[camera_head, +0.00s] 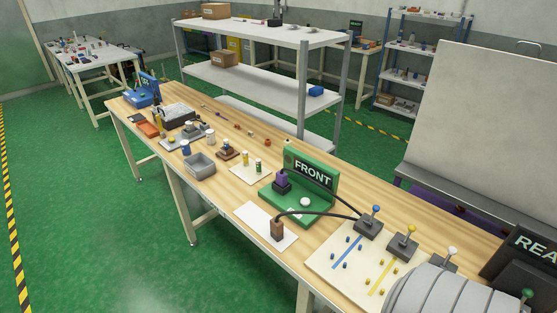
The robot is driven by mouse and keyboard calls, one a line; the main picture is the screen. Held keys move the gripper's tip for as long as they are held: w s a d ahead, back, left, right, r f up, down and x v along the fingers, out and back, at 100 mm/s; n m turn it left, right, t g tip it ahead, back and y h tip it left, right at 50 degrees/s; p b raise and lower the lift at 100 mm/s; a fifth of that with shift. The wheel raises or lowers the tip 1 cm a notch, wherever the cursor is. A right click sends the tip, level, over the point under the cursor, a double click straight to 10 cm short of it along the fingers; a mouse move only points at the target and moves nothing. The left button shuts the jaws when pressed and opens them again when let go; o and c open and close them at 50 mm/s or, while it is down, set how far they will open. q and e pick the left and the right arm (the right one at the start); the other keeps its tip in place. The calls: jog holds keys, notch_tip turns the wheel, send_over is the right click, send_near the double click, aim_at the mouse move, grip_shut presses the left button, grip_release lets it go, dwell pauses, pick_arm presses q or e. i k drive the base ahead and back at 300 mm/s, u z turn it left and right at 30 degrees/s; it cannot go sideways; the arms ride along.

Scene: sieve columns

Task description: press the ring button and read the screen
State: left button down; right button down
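A green station (326,208) with an upright back stands on the wooden workbench. Its dark panel (312,172) reads FRONT in white letters. A round white knob or button (305,202) sits on its base, beside a purple block (282,180) on a dark mount. I cannot tell whether this white part is the ring button. A dark panel (533,243) at the right edge reads "REA" and is cut off by the frame. No other lit screen is legible. Neither of my grippers is in view.
A pale board (345,258) with coloured pegs and levers lies right of the green station. A brown block (277,230) with a black cable stands on a white sheet. A grey bin (199,164) and small parts lie further left. A white shelf rack (260,84) stands behind.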

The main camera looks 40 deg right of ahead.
aim_at(305, 202)
jog(key=i, duration=1.5)
jog(key=z, duration=3.45)
